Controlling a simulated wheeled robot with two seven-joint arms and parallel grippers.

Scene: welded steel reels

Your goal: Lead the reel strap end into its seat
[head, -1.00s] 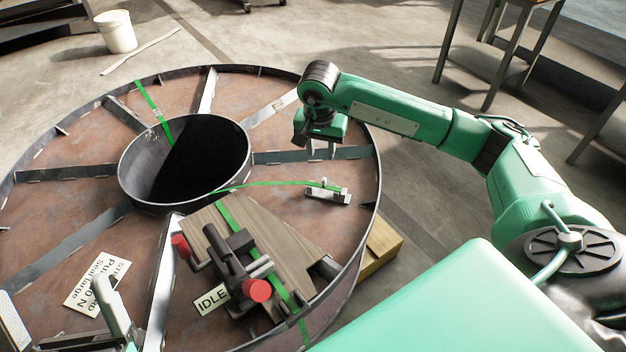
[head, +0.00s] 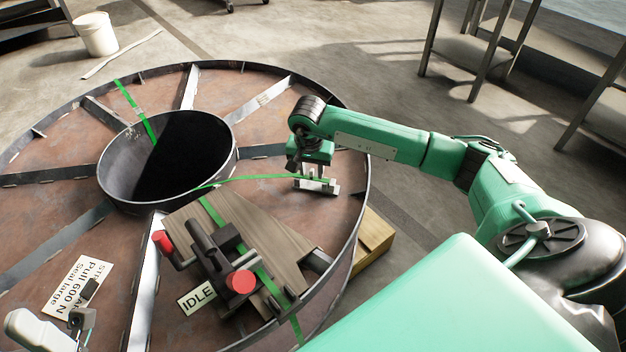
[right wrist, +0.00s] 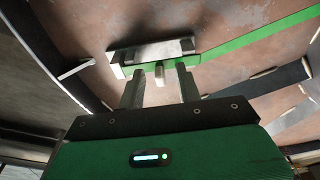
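The green strap (head: 262,178) runs from the hub rim to a small pale metal block (head: 330,190) on the reel's right side. In the right wrist view the strap (right wrist: 255,37) reaches along the near side of the block (right wrist: 155,51). A small tan peg (right wrist: 159,74) sticks out from it. My right gripper (head: 314,182) is at the block; in the right wrist view its two fingers (right wrist: 160,84) are apart, with the peg between their tips. I cannot tell if they touch it. My left gripper (head: 82,318) shows partly at lower left, its fingers unclear.
A label (head: 78,285) lies at left. The reel's raised rim (head: 362,200) and open hub (head: 222,165) stand around. A wooden block (head: 373,240) is outside the rim.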

